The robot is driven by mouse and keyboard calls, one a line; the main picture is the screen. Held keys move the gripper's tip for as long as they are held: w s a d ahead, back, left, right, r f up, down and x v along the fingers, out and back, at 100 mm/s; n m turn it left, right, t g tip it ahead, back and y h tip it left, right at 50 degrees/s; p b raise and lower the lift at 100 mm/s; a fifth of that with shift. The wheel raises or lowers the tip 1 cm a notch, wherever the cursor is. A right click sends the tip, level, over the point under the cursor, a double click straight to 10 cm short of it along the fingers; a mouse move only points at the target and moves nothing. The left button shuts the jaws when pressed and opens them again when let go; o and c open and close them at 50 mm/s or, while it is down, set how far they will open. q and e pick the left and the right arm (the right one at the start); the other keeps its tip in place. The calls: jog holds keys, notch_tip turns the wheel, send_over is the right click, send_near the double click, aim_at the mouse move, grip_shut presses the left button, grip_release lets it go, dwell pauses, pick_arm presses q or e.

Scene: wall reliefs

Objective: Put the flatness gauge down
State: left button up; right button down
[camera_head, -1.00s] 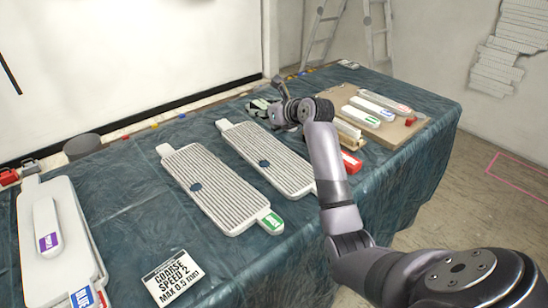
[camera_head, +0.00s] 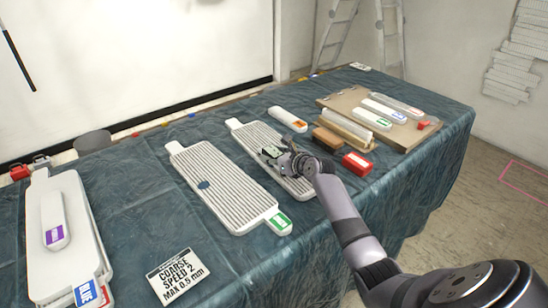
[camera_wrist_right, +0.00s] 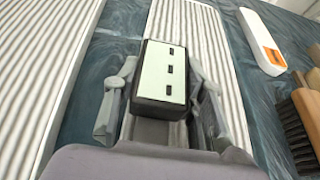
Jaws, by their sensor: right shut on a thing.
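The flatness gauge is a small dark block with a pale face and three black marks (camera_wrist_right: 162,75). My right gripper (camera_wrist_right: 163,88) is shut on it, one finger on each side. In the head view the gauge (camera_head: 270,152) and the right gripper (camera_head: 281,156) are over the right-hand ribbed white panel (camera_head: 254,136). In the wrist view that panel (camera_wrist_right: 195,28) lies beyond the gauge. I cannot tell whether the gauge touches the panel. My left gripper is not in view.
Another ribbed panel (camera_head: 218,180) with a green label lies to the left. An orange-labelled white float (camera_head: 288,119), a brown brush (camera_head: 327,137) and a red block (camera_head: 357,163) lie to the right. Dark cloth (camera_head: 130,190) is bare left of the panels.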

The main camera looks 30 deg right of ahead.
jog(key=shift+r, duration=0.1)
jog(key=c, duration=1)
grip_release()
jog(key=shift+s, duration=0.2)
jog(key=p+v, duration=0.1)
jog(key=v, duration=1)
jog(key=shift+s+r+p, duration=0.15)
jog(key=shift+s+p, duration=0.15)
jog(key=shift+p, duration=0.05)
